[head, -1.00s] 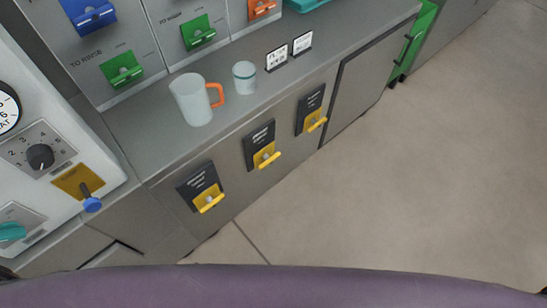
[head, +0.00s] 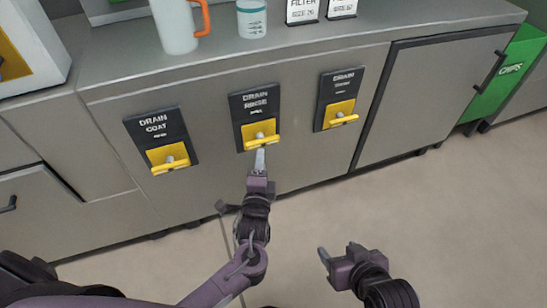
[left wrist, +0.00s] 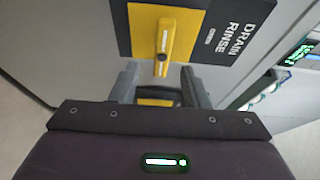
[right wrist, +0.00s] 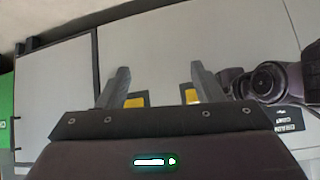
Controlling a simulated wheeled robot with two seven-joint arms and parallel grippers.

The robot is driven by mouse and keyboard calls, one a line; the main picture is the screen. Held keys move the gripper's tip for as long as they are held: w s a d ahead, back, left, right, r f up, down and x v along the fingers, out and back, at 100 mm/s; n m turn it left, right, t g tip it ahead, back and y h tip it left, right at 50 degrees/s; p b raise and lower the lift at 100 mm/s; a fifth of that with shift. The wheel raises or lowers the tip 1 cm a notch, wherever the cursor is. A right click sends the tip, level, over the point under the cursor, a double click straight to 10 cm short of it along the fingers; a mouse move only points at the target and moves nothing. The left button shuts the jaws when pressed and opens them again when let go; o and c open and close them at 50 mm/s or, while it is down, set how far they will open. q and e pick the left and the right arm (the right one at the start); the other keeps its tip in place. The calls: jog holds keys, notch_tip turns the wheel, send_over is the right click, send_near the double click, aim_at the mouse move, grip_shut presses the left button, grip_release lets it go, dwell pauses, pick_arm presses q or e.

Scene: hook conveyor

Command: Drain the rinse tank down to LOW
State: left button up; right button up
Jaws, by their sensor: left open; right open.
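The drain rinse panel (head: 256,116) is dark with a yellow plate and a yellow lever handle (head: 262,142), in the middle of the cabinet front. My left gripper (head: 260,160) is just below the lever in the head view. In the left wrist view the lever (left wrist: 164,46) stands beyond and between the two open fingers (left wrist: 156,85), with nothing gripped. My right gripper (head: 335,256) is open and empty, low and to the right, over the floor. In the right wrist view its fingers (right wrist: 158,90) face the cabinet front. The tank's level is not in view.
The drain coat panel (head: 161,142) is to the left and another drain panel (head: 338,100) to the right, each with a yellow lever. A pitcher (head: 178,27), a cup (head: 251,18) and filter signs (head: 302,10) stand on the counter. Open floor lies at right.

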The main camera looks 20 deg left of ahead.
aim_at(262, 145)
pick_arm(q)
jog(key=w, duration=0.1)
jog(key=w+b, duration=0.1)
jog(key=w, duration=0.1)
jog(key=shift+w+a+r, duration=0.15)
jog(key=shift+w+a, duration=0.1)
jog(key=shift+a, duration=0.15)
jog(key=w, duration=0.2)
jog(key=w+b, duration=0.1)
jog(key=shift+w+a, duration=0.35)
jog(key=shift+w, duration=0.25)
pick_arm(e)
jog(key=w+r+t+y, duration=0.1)
jog(key=w+r+t, duration=0.3)
jog(key=r, duration=0.4)
jog(key=w+a+r+t+y, duration=0.1)
jog(key=w+r+t+y, duration=0.1)
jog(key=r, duration=0.6)
jog(key=shift+w+a+t, duration=0.15)
jog(key=shift+w+t, duration=0.75)
jog(key=shift+t, duration=0.4)
pick_arm(q)
grip_shut()
